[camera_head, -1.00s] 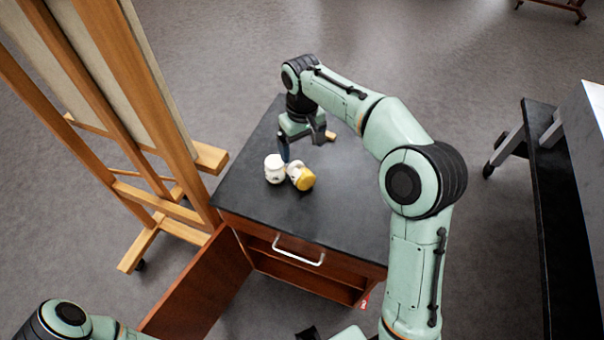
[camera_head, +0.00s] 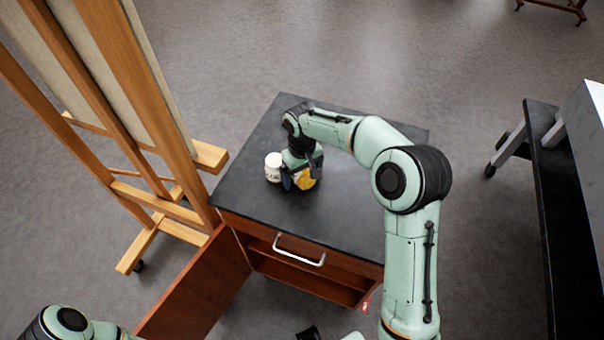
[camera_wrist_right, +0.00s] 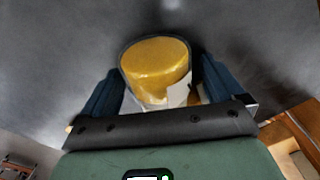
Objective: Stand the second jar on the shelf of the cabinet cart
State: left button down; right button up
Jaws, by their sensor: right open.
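A white jar (camera_head: 273,167) stands on the black top of the cabinet cart (camera_head: 345,215). Just right of it is a jar with a yellow end (camera_head: 306,181), partly hidden by my right gripper (camera_head: 301,180); I cannot tell for sure whether it stands or lies. In the right wrist view, this yellow-ended jar (camera_wrist_right: 156,70) sits between the two spread blue fingers of my right gripper (camera_wrist_right: 160,92), with dark gaps at its sides. The cart's open shelf space (camera_head: 310,285) lies under the drawer handle.
The cart's door (camera_head: 195,288) hangs open to the left. A wooden easel (camera_head: 150,130) stands close on the cart's left. A black-topped table (camera_head: 560,200) is at the right. The right part of the cart top is clear.

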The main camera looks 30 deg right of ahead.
jog(key=shift+r, duration=0.1)
jog(key=c, duration=1.3)
